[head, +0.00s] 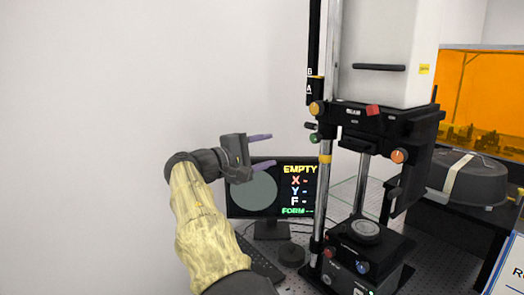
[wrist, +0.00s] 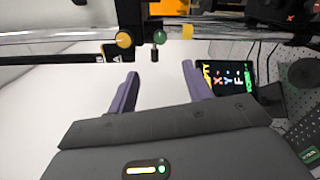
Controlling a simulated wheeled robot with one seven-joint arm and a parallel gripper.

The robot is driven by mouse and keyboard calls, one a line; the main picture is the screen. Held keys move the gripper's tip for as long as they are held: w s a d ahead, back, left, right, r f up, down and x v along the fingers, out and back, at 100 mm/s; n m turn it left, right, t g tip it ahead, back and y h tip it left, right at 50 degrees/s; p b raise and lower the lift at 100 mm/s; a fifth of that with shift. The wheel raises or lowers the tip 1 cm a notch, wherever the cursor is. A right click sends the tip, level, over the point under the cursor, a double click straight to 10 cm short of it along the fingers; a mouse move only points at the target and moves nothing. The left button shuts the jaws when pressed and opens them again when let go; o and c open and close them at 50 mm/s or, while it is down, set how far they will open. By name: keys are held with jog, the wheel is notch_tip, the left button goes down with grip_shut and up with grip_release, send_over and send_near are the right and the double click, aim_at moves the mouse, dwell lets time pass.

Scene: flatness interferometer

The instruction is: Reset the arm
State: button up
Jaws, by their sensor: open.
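My gripper (head: 266,151) is raised in the air left of the interferometer (head: 375,125), in front of the upper part of a monitor. Its two purple fingers are apart with nothing between them. They also show apart and empty in the wrist view (wrist: 160,90). My arm is bent, with a yellow cover over one link. The interferometer is a tall column instrument with a white upper housing, coloured knobs and a low black base stage (head: 365,230).
The monitor (head: 253,190) reads "EMPTY", with X, Y, F and FORM lines. A keyboard (head: 258,262) lies below it on the perforated table. A dark rounded case (head: 467,178) with a pale strap sits at the right, before an orange panel (head: 490,90). Free air lies left of my arm.

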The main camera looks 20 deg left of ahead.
jog(key=w+d+f+m+g+y, duration=0.1)
jog(key=w+d+f+g, duration=0.15)
jog(key=d+f, duration=0.35)
jog(key=w+d+f+g+y, duration=0.1)
jog(key=w+d+f+g, duration=0.15)
jog(key=d+f, duration=0.45)
jog(key=s+d+f+m+g+y, duration=0.25)
jog(key=d+f, duration=0.45)
jog(key=d, duration=0.4)
jog(key=s+d+f+m+g+y, duration=0.1)
jog(key=s+d+f+m+y, duration=0.1)
jog(key=s+f, duration=0.3)
jog(key=s+d+f+m+g+y, duration=0.2)
jog(key=s+d+f+m, duration=0.2)
jog(key=s, duration=0.9)
jog(key=s+d+f+m+g+y, duration=0.1)
jog(key=s+d+f+m, duration=0.3)
jog(key=s, duration=0.6)
notch_tip(320, 180, down, 2)
jog(key=shift+d+f+y, duration=0.15)
jog(key=shift+d+y, duration=0.4)
jog(key=shift+d, duration=0.2)
